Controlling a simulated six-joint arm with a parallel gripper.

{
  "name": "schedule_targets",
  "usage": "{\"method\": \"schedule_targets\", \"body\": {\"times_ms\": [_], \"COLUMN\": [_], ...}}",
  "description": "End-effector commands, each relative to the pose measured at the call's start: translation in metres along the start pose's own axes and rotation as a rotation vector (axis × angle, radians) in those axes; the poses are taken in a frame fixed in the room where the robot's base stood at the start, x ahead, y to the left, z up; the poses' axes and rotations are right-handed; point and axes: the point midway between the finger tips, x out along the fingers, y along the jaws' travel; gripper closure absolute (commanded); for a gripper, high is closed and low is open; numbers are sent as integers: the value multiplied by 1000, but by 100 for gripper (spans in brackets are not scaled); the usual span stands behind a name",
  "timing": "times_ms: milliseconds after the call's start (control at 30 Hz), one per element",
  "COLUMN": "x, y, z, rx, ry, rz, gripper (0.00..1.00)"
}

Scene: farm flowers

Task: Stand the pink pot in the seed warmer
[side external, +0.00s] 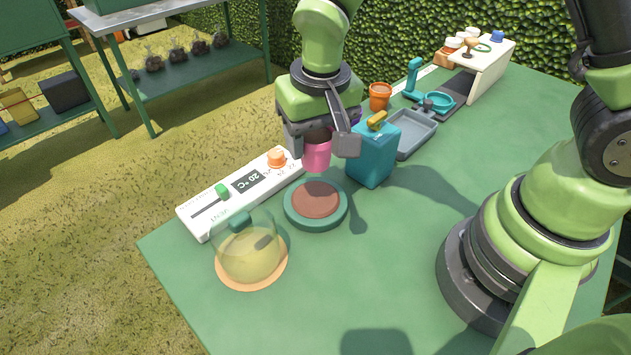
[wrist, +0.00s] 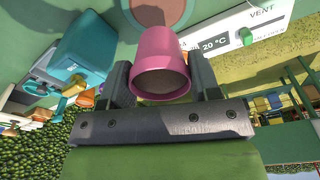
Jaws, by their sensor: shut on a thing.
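The pink pot (side external: 317,157) hangs between the fingers of my gripper (side external: 322,143), which is shut on it. It looks about upright in the side view. In the wrist view the pot (wrist: 160,65) has its wide rim toward the camera, with a dark brownish inside. The seed warmer (side external: 316,225) is a round green base with a brown plate on top. The pot is held above and apart from it, over its far side. The brown plate (wrist: 152,10) shows partly behind the pot in the wrist view. Nothing stands on the visible plate.
A white control panel (side external: 235,190) with a 20 °C display lies left of the warmer. A clear dome (side external: 248,255) stands in front-left. An orange pot (side external: 380,97) and grey tray (side external: 415,133) are behind.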

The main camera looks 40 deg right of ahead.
Motion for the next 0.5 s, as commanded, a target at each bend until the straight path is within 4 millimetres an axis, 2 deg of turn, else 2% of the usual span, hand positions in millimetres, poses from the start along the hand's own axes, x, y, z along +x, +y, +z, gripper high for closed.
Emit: {"method": "schedule_targets", "body": {"times_ms": [100,267,500], "x": [22,38,71], "y": [1,0,1], "z": [3,4,8], "rx": [-1,0,-1], "ry": [-5,-2,-2], "rz": [5,3,2], "gripper": [68,68,68]}}
